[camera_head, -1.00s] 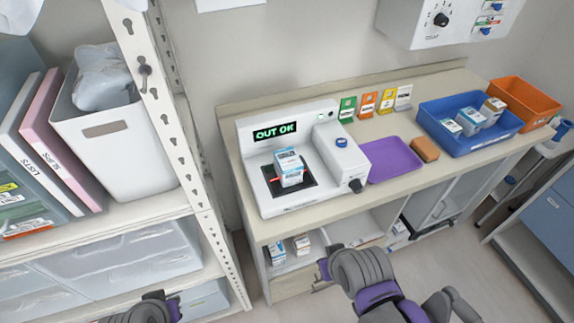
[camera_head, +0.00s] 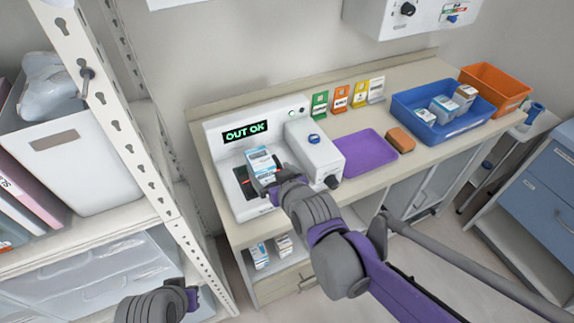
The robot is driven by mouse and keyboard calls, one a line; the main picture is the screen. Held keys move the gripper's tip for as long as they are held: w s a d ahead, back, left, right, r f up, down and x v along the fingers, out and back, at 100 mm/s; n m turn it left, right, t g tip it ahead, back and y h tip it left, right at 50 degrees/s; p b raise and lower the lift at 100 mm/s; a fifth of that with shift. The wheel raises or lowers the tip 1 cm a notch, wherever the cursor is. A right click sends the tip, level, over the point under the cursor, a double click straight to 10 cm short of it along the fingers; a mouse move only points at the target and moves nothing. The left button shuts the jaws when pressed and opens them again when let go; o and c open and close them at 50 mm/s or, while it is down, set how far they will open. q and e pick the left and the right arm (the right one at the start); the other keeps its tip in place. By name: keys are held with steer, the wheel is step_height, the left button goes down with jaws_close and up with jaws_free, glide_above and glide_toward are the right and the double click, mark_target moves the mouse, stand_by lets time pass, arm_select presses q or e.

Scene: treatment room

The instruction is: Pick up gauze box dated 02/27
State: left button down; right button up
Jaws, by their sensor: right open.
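A white and blue gauze box (camera_head: 262,162) stands on the dark plate of a white machine (camera_head: 238,205) whose green display reads "OUT OK". The date on the box is too small to read. My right gripper (camera_head: 268,182) is open at the box's lower right front side, very close to it. Whether its fingers touch the box is hidden by the wrist. My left gripper (camera_head: 192,297) is low at the lower left, far from the box, and its fingers are barely visible. Similar boxes (camera_head: 442,109) stand in a blue bin (camera_head: 420,128), and others (camera_head: 260,257) on the shelf below the counter.
A purple tray (camera_head: 366,152) and a brown block (camera_head: 400,140) lie right of the machine. An orange bin (camera_head: 493,88) stands at the far right. Coloured cards (camera_head: 341,97) line the back. A shelf post (camera_head: 125,130) rises on the left.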

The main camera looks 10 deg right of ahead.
mark_target(257, 158)
steer(key=shift+w+a+r, duration=0.15)
steer(key=shift+w+a, duration=0.1)
steer(key=shift+w, duration=0.15)
steer(key=shift+w+a, duration=0.1)
steer(key=shift+w, duration=0.2)
steer(key=x, duration=1)
steer(key=shift+a, duration=0.15)
steer(key=c, duration=1.3)
